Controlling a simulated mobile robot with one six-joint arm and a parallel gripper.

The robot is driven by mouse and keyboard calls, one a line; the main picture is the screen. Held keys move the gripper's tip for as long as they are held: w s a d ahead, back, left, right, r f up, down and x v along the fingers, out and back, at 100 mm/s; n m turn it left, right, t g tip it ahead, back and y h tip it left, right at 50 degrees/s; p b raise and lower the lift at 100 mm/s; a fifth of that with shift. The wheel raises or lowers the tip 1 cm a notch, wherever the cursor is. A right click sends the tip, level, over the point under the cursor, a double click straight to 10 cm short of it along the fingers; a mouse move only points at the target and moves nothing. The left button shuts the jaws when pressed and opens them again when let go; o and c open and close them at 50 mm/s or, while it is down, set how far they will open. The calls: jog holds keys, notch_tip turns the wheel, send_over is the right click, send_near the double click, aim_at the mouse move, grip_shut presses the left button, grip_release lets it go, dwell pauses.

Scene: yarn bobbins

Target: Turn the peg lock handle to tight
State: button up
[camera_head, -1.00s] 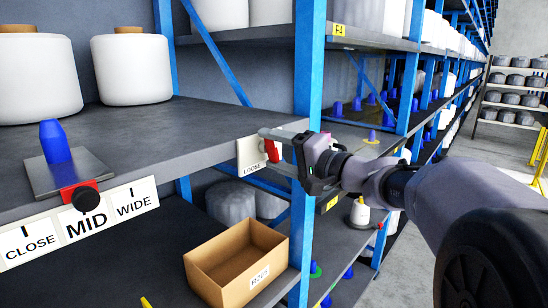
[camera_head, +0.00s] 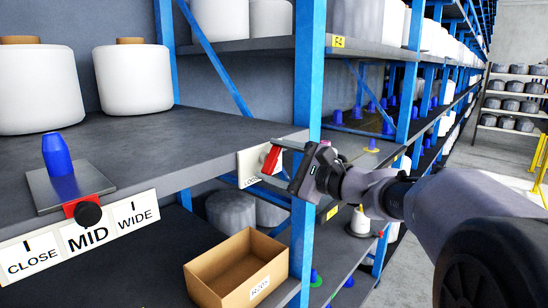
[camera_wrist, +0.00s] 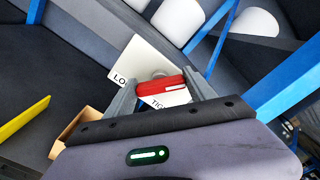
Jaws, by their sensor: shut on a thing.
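The red peg lock handle (camera_head: 271,160) sits on a white label plate (camera_head: 248,166) on the shelf's front edge, beside the blue post. It leans at a slant in the head view. My gripper (camera_head: 284,156) is shut on it. In the wrist view the red handle (camera_wrist: 162,88) lies between the two grey fingers of my gripper (camera_wrist: 161,83). The label plate (camera_wrist: 150,55) behind it shows "LO" and part of "TIG"; the rest is covered by the handle and fingers.
A blue peg (camera_head: 57,154) stands on a metal plate with a black knob (camera_head: 88,213), above CLOSE, MID and WIDE labels. A cardboard box (camera_head: 235,273) sits on the shelf below. A blue post (camera_head: 308,90) rises close to my gripper.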

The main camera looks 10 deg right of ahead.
jog(key=m+p, duration=0.2)
jog(key=m, duration=0.2)
jog(key=shift+r+p, duration=0.2)
jog(key=shift+p, duration=0.15)
jog(key=shift+m+p, duration=1)
jog(key=shift+m, duration=0.6)
jog(key=shift+f, duration=0.1)
jog(key=o, duration=1.4)
jog(key=shift+d, duration=0.1)
jog(key=b+v, duration=0.1)
jog(key=v, duration=1.6)
jog(key=shift+s+d, duration=0.1)
